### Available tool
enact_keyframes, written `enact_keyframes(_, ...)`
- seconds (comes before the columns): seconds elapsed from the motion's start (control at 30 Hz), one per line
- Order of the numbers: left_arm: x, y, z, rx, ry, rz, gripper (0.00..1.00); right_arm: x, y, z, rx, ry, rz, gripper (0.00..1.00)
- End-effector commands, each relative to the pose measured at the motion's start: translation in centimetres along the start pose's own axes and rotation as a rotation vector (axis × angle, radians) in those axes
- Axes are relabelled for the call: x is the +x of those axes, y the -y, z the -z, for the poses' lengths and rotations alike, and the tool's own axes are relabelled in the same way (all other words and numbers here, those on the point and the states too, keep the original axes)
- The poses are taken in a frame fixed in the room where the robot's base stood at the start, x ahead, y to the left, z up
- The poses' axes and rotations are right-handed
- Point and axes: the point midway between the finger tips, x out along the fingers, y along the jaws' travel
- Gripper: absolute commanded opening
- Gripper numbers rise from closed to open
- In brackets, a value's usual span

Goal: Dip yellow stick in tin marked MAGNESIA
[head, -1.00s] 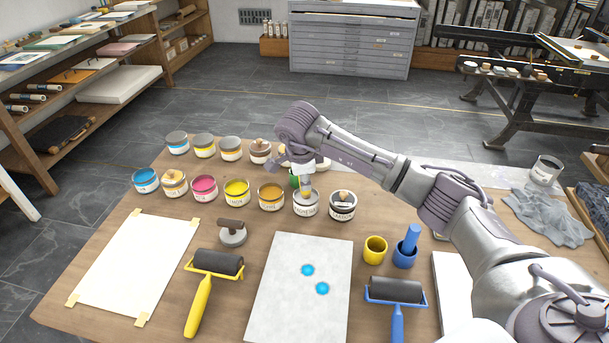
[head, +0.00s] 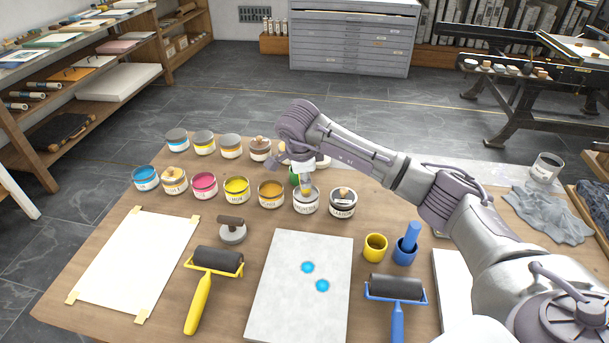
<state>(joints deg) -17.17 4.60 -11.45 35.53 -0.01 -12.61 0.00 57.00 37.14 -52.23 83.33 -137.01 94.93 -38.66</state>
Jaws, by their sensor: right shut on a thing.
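The tin marked MAGNESIA (head: 306,208) stands in the front row of tins, a pale open tin with a white label. My right gripper (head: 306,184) is directly above it, pointing down, shut on the yellow stick (head: 308,193). Only a small yellow part of the stick shows, at the tin's mouth. Its lower end appears to be inside the tin; how deep is hidden. My left gripper is not in view.
Tins stand close by, an ochre one (head: 271,193) to the left and a dark one (head: 342,204) to the right. A yellow cup (head: 375,248), a blue cup (head: 405,253) with a blue stick, a grey slab (head: 302,295) and rollers lie nearer.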

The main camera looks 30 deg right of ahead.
Motion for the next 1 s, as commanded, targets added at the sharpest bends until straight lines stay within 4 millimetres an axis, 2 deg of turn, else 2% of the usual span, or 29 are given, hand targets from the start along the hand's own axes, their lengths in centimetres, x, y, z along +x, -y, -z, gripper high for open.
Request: enact_keyframes(1.0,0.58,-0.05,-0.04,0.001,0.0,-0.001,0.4,0.7,-0.25,-0.05,0.0,-0.001,-0.001,0.0)
